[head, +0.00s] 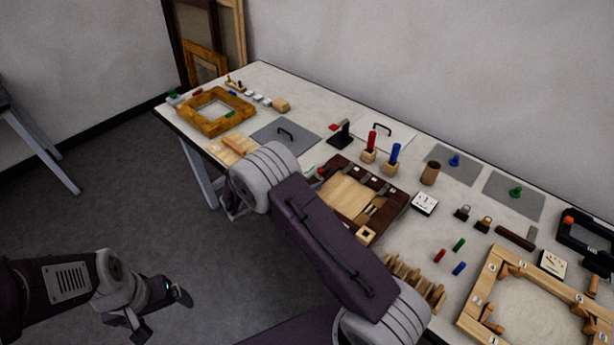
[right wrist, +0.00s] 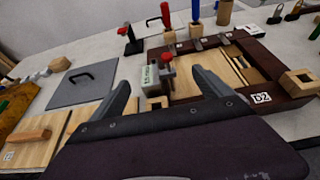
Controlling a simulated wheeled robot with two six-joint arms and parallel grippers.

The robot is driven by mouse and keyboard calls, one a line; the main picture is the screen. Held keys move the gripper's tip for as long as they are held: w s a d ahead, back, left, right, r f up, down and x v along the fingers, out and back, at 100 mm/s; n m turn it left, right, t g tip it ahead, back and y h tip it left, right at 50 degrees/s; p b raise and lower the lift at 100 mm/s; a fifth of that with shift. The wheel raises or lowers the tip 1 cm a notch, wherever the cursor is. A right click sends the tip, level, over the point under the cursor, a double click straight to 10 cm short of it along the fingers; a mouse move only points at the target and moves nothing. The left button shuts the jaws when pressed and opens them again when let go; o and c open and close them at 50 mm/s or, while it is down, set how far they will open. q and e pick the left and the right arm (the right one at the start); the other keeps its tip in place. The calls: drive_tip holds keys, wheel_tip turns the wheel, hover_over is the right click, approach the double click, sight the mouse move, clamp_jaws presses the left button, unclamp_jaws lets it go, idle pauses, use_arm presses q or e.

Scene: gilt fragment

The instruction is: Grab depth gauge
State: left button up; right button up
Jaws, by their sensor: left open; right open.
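Which object is the depth gauge I cannot tell for sure. A small grey piece with a red knob (right wrist: 167,68) stands beside a pale green labelled block (right wrist: 149,78) at the left edge of the dark wooden frame (head: 393,210). In the right wrist view both show between the fingertips of my right gripper (right wrist: 161,80), which is open, empty and short of them. In the head view my right arm mostly hides this spot and the gripper. My left gripper (head: 163,312) is open and empty over the floor, left of the table.
A black stand with a red top (head: 340,133) is behind the dark frame. Red-handled (head: 370,147) and blue-handled (head: 392,160) tools stand in wooden blocks. A grey panel with a handle (right wrist: 82,84) lies left of my right gripper.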

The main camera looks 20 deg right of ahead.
sight(316, 173)
drive_tip(key=shift+w+d+f+p, duration=0.45)
drive_tip(key=shift+w+d+f, duration=0.25)
drive_tip(key=shift+w+d, duration=0.25)
drive_tip(key=x, duration=0.1)
drive_tip(key=p+x, duration=0.1)
drive_tip(key=x, duration=0.2)
drive_tip(key=shift+s+d+f, duration=0.25)
drive_tip(key=shift+d, duration=0.1)
drive_tip(key=shift+w+d+f, duration=0.25)
drive_tip(key=shift+w+f, duration=0.05)
drive_tip(key=shift+w, duration=0.05)
drive_tip(key=shift+s, duration=0.1)
drive_tip(key=c, duration=1.7)
use_arm(q)
drive_tip(key=shift+w+a+r, duration=0.15)
drive_tip(key=shift+a+r, duration=0.1)
drive_tip(key=shift+r, duration=0.3)
drive_tip(key=shift+w+a+r, duration=0.1)
drive_tip(key=shift+a+r, duration=0.15)
drive_tip(key=shift+r, duration=0.3)
use_arm(e)
drive_tip(key=shift+r, duration=0.2)
